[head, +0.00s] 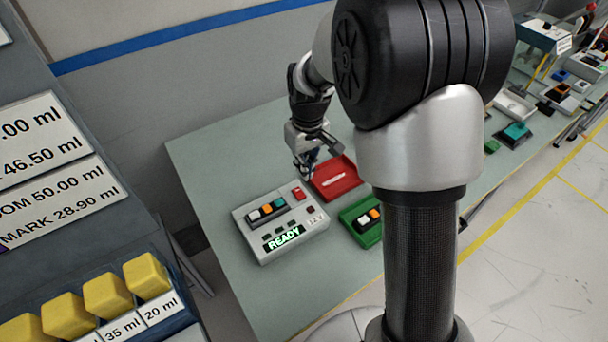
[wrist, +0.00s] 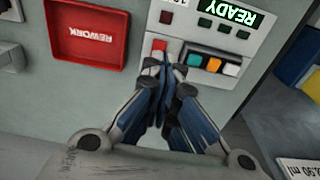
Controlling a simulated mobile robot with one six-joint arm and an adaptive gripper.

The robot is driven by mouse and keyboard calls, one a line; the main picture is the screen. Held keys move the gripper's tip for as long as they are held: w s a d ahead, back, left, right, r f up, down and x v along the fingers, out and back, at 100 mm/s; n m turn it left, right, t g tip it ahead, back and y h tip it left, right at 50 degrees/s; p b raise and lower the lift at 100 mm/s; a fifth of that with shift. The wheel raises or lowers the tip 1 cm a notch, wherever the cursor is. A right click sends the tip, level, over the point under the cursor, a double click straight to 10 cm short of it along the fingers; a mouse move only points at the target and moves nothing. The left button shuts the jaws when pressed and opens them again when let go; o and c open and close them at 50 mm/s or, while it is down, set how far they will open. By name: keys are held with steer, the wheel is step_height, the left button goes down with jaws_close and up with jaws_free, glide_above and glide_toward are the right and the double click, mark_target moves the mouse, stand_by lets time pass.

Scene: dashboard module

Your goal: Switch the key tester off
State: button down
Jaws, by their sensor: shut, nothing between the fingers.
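The key tester (head: 281,226) is a light grey box on the bench, also in the wrist view (wrist: 272,8). Its display (head: 284,238) is lit green and reads READY. A red switch (head: 298,194) sits at its back right corner in the head view; the wrist view shows the switch (wrist: 160,45) just beyond my fingertips. A strip of coloured keys (head: 266,210) lies in the tester. My gripper (wrist: 168,64) is shut and empty, its tips close to the red switch; I cannot tell whether they touch it. In the head view my gripper (head: 305,173) hangs behind the tester.
A red REWORK tray (wrist: 87,58) lies beside the tester. A green tray (head: 365,238) holding a key strip is to the right in the head view. Yellow blocks (head: 106,293) stand on a rack at lower left. Bare bench (head: 215,165) lies behind the tester.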

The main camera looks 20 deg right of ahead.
steer(key=shift+s+d+r, duration=0.1)
steer(key=shift+r, duration=1.15)
steer(key=s+r+m+t, duration=0.2)
steer(key=s+r, duration=0.9)
steer(key=s+r+m+t+b, duration=0.1)
steer(key=s, duration=1.4)
steer(key=shift+s+m+t, duration=0.15)
steer(key=shift+m+t, duration=0.15)
steer(key=shift+t, duration=0.1)
steer(key=shift+r, duration=0.1)
